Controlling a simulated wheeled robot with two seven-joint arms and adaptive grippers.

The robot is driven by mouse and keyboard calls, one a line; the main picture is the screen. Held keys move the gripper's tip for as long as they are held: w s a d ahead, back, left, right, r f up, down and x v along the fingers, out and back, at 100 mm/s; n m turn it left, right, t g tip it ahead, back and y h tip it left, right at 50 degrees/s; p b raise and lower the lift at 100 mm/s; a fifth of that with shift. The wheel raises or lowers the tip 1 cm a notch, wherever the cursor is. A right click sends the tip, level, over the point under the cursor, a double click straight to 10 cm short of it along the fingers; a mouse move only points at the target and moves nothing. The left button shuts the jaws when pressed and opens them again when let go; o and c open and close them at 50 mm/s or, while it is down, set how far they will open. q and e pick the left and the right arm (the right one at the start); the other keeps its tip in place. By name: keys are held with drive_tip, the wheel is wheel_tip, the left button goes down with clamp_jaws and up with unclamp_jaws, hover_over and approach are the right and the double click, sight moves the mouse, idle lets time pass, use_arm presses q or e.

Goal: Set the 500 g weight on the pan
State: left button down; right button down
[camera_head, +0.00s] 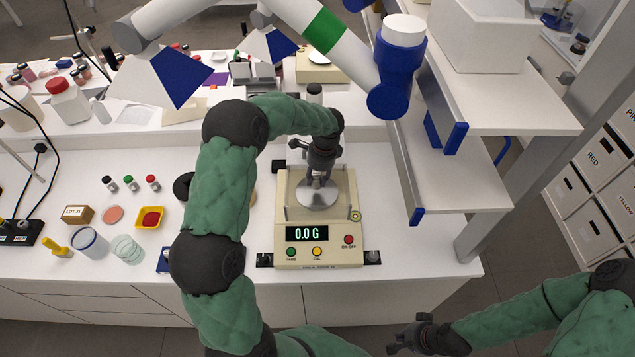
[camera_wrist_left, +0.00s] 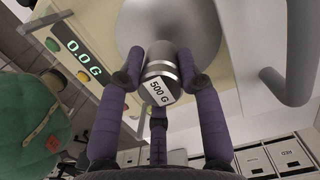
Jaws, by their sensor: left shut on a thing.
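The 500 g weight (camera_wrist_left: 159,91) is a small silver cylinder with a "500 G" label in the left wrist view. My left gripper (camera_head: 318,178) is shut on it, with fingers on both sides of it. The weight is over the round metal pan (camera_head: 317,200) of the cream scale (camera_head: 289,220); I cannot tell whether it touches the pan. The scale's display (camera_head: 307,233) reads 0.0 G. In the head view the gripper mostly hides the weight. My right gripper (camera_head: 408,335) is low at the bottom right, empty, its fingers apart, away from the scale.
Several small jars (camera_head: 130,183), a yellow dish (camera_head: 149,217) and glass dishes (camera_head: 127,249) lie left of the scale. White shelves (camera_head: 455,185) rise on the right. Labelled drawers (camera_head: 600,160) stand further right.

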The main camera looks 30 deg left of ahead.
sight(317, 183)
use_arm(q)
drive_tip(key=shift+w+a+f, duration=0.1)
drive_tip(key=shift+w+f, duration=0.2)
drive_tip(key=shift+f, duration=1.45)
drive_tip(key=shift+f, duration=0.15)
drive_tip(key=c, duration=0.8)
unclamp_jaws()
drive_tip(key=r, duration=0.4)
drive_tip(key=d+r, duration=0.1)
drive_tip(key=r, duration=0.7)
drive_tip(key=shift+w+d, duration=0.3)
